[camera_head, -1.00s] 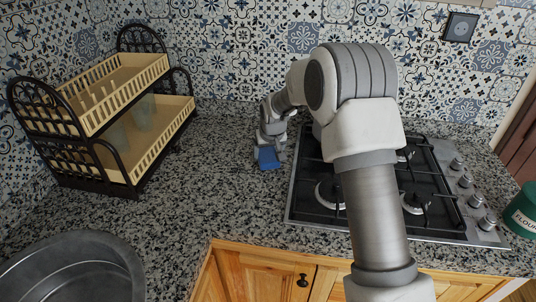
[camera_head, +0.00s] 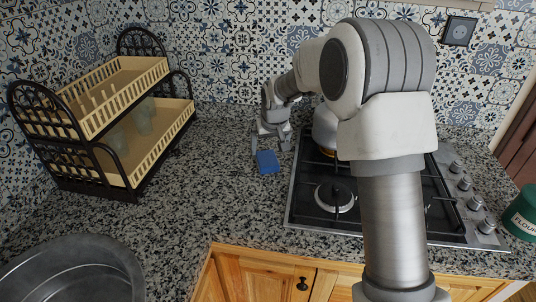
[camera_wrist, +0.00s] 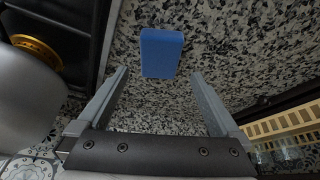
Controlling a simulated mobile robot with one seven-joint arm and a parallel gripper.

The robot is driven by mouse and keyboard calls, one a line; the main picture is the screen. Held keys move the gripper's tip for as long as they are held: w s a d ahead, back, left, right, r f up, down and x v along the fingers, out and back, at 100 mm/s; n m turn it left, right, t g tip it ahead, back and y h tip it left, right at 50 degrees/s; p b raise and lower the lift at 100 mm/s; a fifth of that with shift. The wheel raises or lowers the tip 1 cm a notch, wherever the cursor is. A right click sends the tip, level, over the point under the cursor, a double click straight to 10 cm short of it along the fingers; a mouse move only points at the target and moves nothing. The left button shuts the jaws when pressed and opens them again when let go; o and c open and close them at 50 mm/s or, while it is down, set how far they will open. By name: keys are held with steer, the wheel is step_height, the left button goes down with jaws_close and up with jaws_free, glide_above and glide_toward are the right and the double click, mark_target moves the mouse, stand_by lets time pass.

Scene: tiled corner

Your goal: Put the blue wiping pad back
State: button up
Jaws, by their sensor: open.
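The blue wiping pad (camera_head: 267,162) lies on the speckled counter, just left of the stove's left edge. In the wrist view the pad (camera_wrist: 161,53) lies beyond the fingertips, roughly centred between them and apart from both. My gripper (camera_wrist: 158,72) is open and empty. In the head view my gripper (camera_head: 268,146) is over the counter behind the pad, partly hidden by my own wrist.
The black gas stove (camera_head: 325,200) is close on the right, with a metal pot (camera_head: 325,128) at its back left. A two-tier dish rack (camera_head: 120,100) with glasses stands at the left. A sink (camera_head: 75,270) is at front left. The counter between is clear.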

steer(key=s+d+r+m, duration=0.1)
steer(key=s+d+r, duration=0.3)
steer(key=s+r, duration=0.45)
steer(key=s+d+r, duration=0.4)
steer(key=s+r, duration=0.4)
steer(key=s, duration=0.2)
steer(key=s+d, duration=0.2)
steer(key=s, duration=0.7)
steer(key=s+d+m+t, duration=0.1)
steer(key=s+d, duration=0.1)
steer(key=s, duration=0.7)
steer(key=shift+s+d+f+h, duration=0.2)
steer(key=shift+d+f+h, duration=0.05)
steer(key=shift+f+h, duration=0.15)
steer(key=shift+r+p, duration=0.6)
steer(key=shift+p, duration=0.1)
